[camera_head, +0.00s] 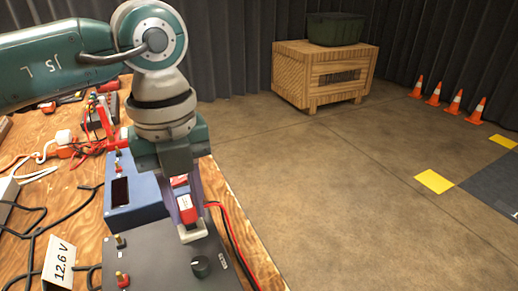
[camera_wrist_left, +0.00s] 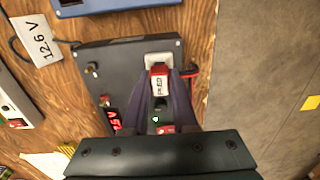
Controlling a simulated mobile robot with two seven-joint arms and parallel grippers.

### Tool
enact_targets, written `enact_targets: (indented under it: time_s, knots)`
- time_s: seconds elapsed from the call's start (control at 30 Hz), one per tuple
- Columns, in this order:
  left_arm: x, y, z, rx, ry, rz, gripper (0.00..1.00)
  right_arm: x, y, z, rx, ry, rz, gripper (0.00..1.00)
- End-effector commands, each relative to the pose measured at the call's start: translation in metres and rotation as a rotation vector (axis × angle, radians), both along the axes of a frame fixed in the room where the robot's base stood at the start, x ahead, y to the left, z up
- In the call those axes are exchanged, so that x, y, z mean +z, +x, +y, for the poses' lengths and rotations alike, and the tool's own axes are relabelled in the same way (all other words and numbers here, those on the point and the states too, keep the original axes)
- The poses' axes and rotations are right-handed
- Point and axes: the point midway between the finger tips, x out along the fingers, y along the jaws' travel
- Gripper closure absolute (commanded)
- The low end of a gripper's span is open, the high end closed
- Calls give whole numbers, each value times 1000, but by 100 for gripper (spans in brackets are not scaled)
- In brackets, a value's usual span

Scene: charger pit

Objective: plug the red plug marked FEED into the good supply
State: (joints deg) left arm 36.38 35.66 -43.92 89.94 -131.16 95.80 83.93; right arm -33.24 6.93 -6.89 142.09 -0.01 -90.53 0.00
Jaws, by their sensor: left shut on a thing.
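My left gripper (camera_head: 188,212) is shut on the red plug (camera_head: 187,207), whose white label reads FEED in the left wrist view (camera_wrist_left: 158,84). A red cable leaves the plug to the right. The plug is at a pale socket block (camera_head: 194,233) on a dark grey supply box (camera_head: 160,268); the block also shows in the left wrist view (camera_wrist_left: 158,59). I cannot tell whether the plug is seated in it. The box has a black knob (camera_head: 200,267), metal posts and a red display (camera_wrist_left: 114,121). A blue supply box (camera_head: 123,196) stands behind. My right gripper is out of view.
A card reading 12.6 V (camera_head: 60,263) stands left of the grey box. Black cables lie on the wooden bench (camera_head: 62,196), with red and white leads farther back. Open floor lies right of the bench, with a crate (camera_head: 322,75) and orange cones (camera_head: 455,102) beyond.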

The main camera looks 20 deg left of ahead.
Motion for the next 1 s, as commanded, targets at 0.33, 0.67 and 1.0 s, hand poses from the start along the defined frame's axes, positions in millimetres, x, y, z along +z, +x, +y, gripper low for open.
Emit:
enact_targets:
  time_s: [0.33,0.67,1.0]
  knots:
    - [0,0,0,0,0,0,100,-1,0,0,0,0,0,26]
    - [-7,0,0,0,0,0,100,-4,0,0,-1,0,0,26]
    - [-9,0,0,1,0,0,100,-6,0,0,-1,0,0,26]
